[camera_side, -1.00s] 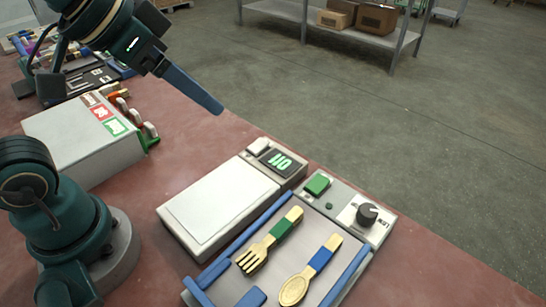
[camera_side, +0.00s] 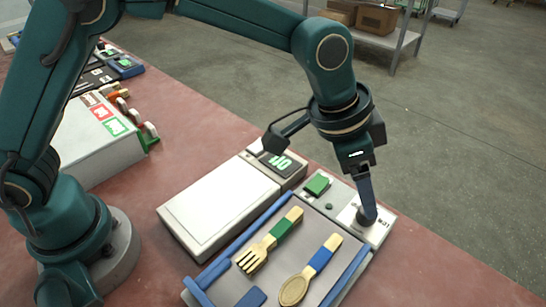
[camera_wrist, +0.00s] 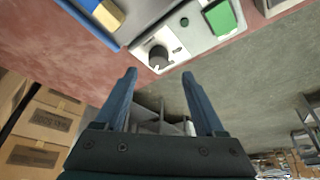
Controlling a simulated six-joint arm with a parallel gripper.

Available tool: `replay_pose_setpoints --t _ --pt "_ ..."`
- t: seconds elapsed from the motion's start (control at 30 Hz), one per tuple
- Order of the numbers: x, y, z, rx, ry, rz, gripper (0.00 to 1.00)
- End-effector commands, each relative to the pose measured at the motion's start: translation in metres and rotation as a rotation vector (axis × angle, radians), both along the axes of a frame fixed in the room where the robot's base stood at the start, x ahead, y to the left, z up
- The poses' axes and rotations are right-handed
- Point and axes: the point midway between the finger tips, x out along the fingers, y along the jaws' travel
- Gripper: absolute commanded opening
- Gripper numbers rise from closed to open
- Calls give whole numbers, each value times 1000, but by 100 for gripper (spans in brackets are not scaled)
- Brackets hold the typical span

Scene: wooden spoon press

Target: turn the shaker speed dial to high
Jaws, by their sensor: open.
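The speed dial is a dark round knob, seen in the wrist view (camera_wrist: 158,57) on a pale plate of the shaker's grey control panel (camera_side: 384,229). My gripper (camera_side: 369,221) reaches down over the dial in the side view and hides most of it. In the wrist view my gripper (camera_wrist: 159,74) has its two blue fingers apart, with the dial just beyond and between the tips. Whether the fingers touch the dial is unclear. The dial's pointer setting is too small to read.
The shaker tray with blue rails (camera_side: 351,277) holds a wooden fork (camera_side: 268,243) and a spoon (camera_side: 309,270). A green button (camera_side: 317,184) sits left of the dial. A white-topped scale (camera_side: 218,206) with a lit display stands left of the tray.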

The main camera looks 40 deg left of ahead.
Motion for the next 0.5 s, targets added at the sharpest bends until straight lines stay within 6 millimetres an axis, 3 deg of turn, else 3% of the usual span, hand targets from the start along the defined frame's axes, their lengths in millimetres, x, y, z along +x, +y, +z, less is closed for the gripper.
replay_pose_setpoints --t 0.3,0.5 --pt "7 -11 -34 4 5 -8 71" --pt "10 -15 -46 2 3 -7 71"
